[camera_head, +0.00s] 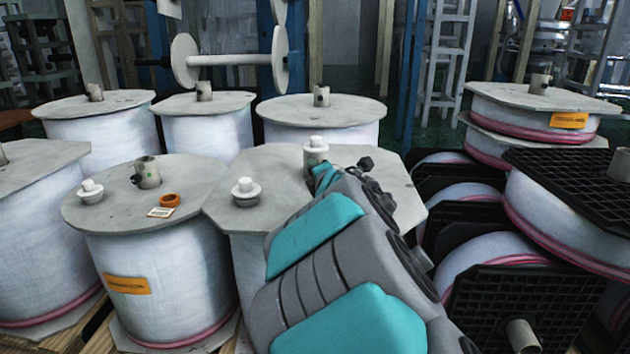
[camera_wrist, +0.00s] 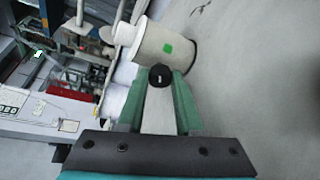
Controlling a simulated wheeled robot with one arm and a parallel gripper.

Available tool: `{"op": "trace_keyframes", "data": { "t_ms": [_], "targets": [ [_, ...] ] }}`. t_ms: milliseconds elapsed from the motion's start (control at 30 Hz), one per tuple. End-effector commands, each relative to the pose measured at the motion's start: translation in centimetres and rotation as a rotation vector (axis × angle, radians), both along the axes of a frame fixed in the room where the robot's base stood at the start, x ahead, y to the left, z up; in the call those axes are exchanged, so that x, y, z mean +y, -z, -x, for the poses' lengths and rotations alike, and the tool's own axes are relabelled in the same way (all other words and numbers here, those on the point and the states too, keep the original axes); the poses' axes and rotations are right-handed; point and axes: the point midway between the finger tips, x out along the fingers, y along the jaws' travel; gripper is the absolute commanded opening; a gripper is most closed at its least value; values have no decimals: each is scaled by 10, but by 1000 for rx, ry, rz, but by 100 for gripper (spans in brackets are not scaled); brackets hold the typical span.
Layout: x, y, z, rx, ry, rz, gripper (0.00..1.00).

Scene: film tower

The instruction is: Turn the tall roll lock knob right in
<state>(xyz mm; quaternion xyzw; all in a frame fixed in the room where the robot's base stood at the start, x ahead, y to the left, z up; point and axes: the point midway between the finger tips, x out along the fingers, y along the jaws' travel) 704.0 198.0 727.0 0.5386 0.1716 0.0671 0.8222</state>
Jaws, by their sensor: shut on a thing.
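The tall roll (camera_head: 385,195) stands in the middle with a pale octagonal end plate on top. Its core tube (camera_head: 316,160) rises from the plate and carries a white stepped cap. In the wrist view the core tube (camera_wrist: 168,52) has a green dot on its side. The black lock knob (camera_wrist: 160,77) sits low on the tube's side. My gripper (camera_wrist: 158,85) has its green fingers shut on this knob. In the head view my gripper (camera_head: 322,174) reaches in beside the tube, and the arm hides the knob and much of the roll's front.
A white cap (camera_head: 245,192) sits on the tall roll's plate. The left roll (camera_head: 160,265) carries another cap (camera_head: 90,191), an orange ring (camera_head: 170,200), a card (camera_head: 160,212) and a core tube (camera_head: 148,173) with a black knob. Rolls with black plates (camera_head: 520,300) crowd the right.

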Motion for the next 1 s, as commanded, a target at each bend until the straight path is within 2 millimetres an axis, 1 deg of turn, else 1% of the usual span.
{"op": "trace_keyframes", "data": {
  "t_ms": [33, 300, 500, 733, 1000],
  "targets": [
    [-1, 6, 0, -2, 2, -44, 0],
    [-2, 7, 0, -9, 1, -263, 0],
    [-1, 6, 0, -13, 0, -374, 0],
    [-2, 6, 0, -14, 2, -444, 0],
    [-2, 5, 0, -14, 2, -463, 0]
  ]
}}
